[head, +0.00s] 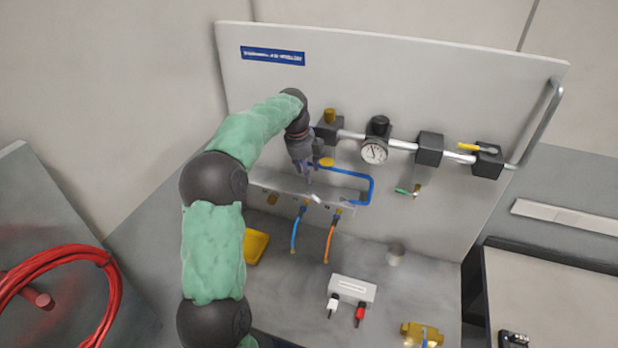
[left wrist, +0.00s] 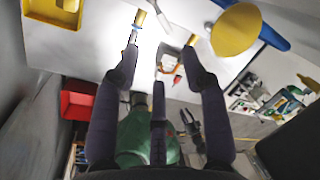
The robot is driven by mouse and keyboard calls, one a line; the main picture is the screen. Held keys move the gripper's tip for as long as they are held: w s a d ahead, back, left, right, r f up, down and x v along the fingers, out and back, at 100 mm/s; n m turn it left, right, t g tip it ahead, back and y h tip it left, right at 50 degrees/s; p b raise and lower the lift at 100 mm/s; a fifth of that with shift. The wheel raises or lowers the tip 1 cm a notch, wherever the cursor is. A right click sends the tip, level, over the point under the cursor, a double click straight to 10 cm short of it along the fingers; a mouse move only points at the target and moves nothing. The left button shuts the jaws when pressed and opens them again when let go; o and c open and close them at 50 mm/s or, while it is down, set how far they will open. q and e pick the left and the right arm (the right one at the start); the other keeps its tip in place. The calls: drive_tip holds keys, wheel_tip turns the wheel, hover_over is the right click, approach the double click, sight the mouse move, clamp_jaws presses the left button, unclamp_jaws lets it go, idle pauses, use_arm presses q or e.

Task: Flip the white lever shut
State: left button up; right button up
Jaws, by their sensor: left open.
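My left gripper (head: 308,179) points down in front of the grey manifold bar (head: 270,186) on the upright panel. A small whitish piece (head: 316,198), which may be the white lever, is on the bar just below and right of the fingertips. I cannot tell its exact position or whether the gripper touches it. In the left wrist view I cannot make out the lever for sure. My right gripper is not seen in the head view.
A yellow knob (head: 326,162) and a blue pipe (head: 371,187) are close right of the gripper. Blue and orange hoses (head: 330,243) hang below the bar. A gauge (head: 375,152) is farther right. A yellow tray (head: 256,247) and a white box (head: 352,289) are on the bench.

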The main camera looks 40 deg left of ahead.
use_arm(q)
drive_tip(key=shift+r, duration=0.25)
drive_tip(key=shift+s+a+f, duration=0.1)
drive_tip(key=shift+s, duration=0.1)
clamp_jaws()
drive_tip(key=s+n+t+h+p, duration=0.25)
drive_tip(key=s+n, duration=0.25)
drive_tip(key=n, duration=0.4)
drive_tip(key=n+t+p, duration=0.3)
drive_tip(key=n+p, duration=0.3)
drive_tip(key=n, duration=0.3)
approach(314, 196)
drive_tip(key=shift+y, duration=0.45)
drive_tip(key=x, duration=0.4)
drive_tip(key=s+d+x, duration=0.1)
drive_tip(key=x, duration=0.1)
drive_tip(key=shift+w+f, duration=0.25)
drive_tip(key=shift+f, duration=0.35)
